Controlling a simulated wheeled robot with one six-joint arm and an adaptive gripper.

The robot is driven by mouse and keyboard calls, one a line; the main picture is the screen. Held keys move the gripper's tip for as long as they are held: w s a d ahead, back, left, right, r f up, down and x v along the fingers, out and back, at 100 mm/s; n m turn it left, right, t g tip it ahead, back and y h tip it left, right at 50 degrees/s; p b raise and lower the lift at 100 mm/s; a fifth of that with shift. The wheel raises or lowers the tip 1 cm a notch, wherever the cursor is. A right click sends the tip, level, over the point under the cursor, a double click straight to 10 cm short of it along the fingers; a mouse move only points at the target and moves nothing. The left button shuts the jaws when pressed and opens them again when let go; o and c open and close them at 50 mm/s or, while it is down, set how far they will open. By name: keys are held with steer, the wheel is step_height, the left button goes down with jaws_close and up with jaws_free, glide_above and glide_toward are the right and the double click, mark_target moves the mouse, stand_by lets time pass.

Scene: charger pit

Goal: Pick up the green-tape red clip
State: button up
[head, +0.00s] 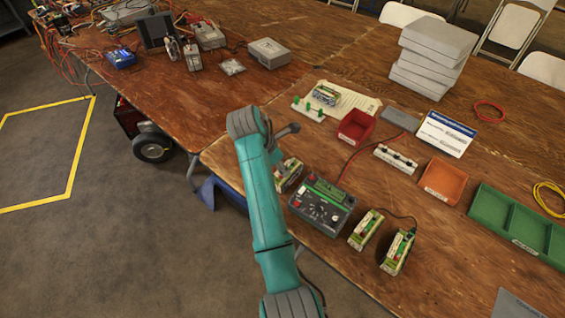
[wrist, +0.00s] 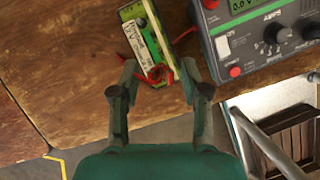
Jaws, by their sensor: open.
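In the wrist view a small red clip or bundle of red lead (wrist: 157,74) lies at the near end of a green and cream battery pack (wrist: 147,38). I cannot make out green tape on it. My gripper (wrist: 159,70) is open, with one finger on each side of the red piece and the pack's near end. It does not hold them, and I cannot tell whether the fingers touch. In the head view the same pack (head: 289,172) shows beside my arm, which hides the red piece and my fingers.
A grey-green meter box (head: 322,205) stands just right of the pack; it also shows in the wrist view (wrist: 268,32). Two more packs (head: 366,229) (head: 398,251) stand right of it. A red bin (head: 356,127) and orange tray (head: 443,181) lie farther back. The table edge is close.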

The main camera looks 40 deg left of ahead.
steer(key=shift+w+f, duration=0.15)
steer(key=shift+f, duration=0.25)
jaws_close()
steer(key=shift+r, duration=0.1)
step_height(320, 180, up, 10)
steer(key=shift+d+f, duration=0.1)
